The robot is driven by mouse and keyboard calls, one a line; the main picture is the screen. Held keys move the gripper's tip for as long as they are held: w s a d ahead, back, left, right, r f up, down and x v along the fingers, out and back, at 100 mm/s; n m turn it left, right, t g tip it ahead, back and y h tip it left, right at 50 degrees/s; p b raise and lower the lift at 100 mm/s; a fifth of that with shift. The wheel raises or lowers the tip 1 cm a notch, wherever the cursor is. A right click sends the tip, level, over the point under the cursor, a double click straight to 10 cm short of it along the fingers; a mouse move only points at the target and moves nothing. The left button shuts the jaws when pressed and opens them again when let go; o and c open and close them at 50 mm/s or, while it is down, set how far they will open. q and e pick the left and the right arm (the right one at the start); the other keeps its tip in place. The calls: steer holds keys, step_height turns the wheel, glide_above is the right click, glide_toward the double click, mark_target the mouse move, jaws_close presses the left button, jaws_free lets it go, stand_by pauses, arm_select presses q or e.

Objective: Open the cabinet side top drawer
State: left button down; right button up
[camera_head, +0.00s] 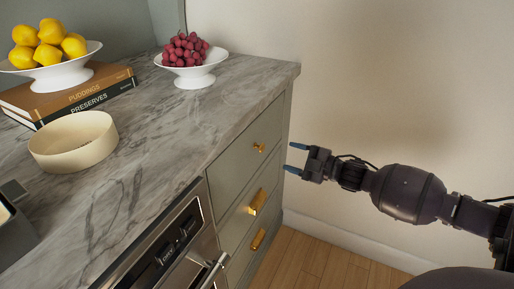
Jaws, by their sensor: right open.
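The cabinet side top drawer (233,165) is a grey-green front just below the marble counter. It looks shut, level with the cabinet face. Its small brass knob (259,147) sticks out near the middle of the front. My right gripper (292,158) is to the right of the knob, its two blue-tipped fingers pointing left toward the cabinet. The fingers are apart and hold nothing, and a gap separates them from the knob. My left gripper is not in view.
Two lower drawers have brass pulls (257,202). An oven (180,245) with a protruding handle stands left of the drawers. The marble counter (170,120) carries a grape bowl (192,76), lemons, books and a cream bowl (73,152). A wall (400,80) lies behind my right arm.

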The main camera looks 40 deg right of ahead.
mark_target(264, 149)
steer(key=x, duration=0.2)
steer(key=b+x, duration=0.1)
steer(key=x, duration=0.2)
steer(key=b+x, duration=0.1)
steer(key=x, duration=0.2)
steer(key=shift+w+f, duration=0.15)
steer(key=shift+f, duration=0.15)
steer(key=shift+w+a+r, duration=0.2)
steer(key=shift+w+a, duration=0.1)
steer(key=shift+w, duration=0.35)
jaws_close()
